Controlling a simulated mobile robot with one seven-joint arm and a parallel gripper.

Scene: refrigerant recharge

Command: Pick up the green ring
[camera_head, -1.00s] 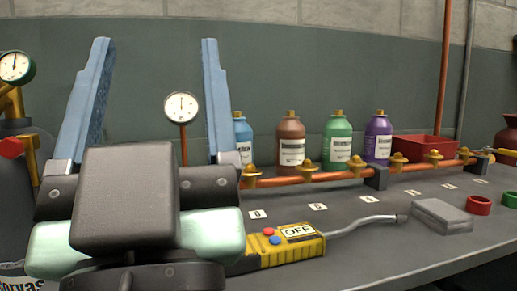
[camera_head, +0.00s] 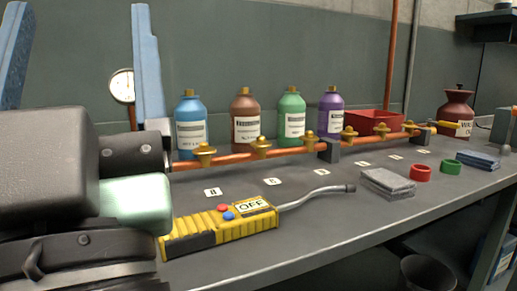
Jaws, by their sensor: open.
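The green ring (camera_head: 452,167) lies flat on the bench, right of centre, close to the front edge. A red ring (camera_head: 421,173) lies just to its left. My gripper (camera_head: 75,55) is at the left of the view, with its two blue fingers pointing up and spread wide apart.
A yellow leak detector (camera_head: 220,226) with a bent probe lies in front. A grey folded pad (camera_head: 388,183) is left of the rings, a blue one (camera_head: 478,159) right. An orange pipe (camera_head: 290,151) with brass valves runs behind. Several bottles and a red bin (camera_head: 375,122) stand at the back.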

